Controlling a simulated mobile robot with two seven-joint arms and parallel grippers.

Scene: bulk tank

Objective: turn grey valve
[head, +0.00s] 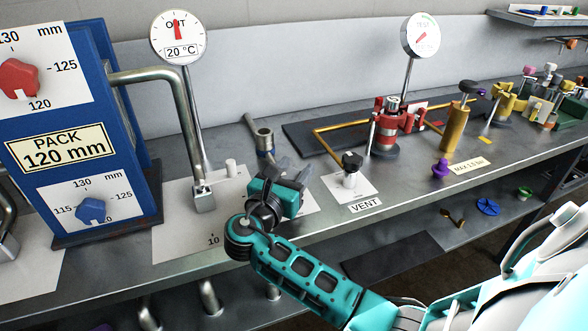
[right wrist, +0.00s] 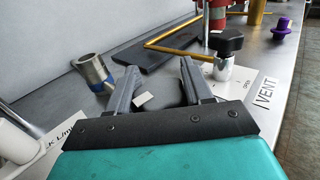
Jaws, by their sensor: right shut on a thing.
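My right gripper (head: 293,172) reaches over the bench from the lower right, above a white card. In the right wrist view its two grey fingers (right wrist: 162,80) stand on either side of a dark grey rounded part, which I take to be the grey valve (right wrist: 166,91). The jaws are shut on it. Most of the valve is hidden by the fingers and palm; its turn angle cannot be read. In the head view the gripper covers it. My left gripper is not in view.
A grey pipe stub (head: 262,138) stands just behind the gripper. A black-knobbed white VENT post (head: 351,170) is close on the right. A bent metal pipe (head: 184,110), white peg (head: 231,167) and blue PACK box (head: 70,130) stand left. The red fitting (head: 388,130) is farther right.

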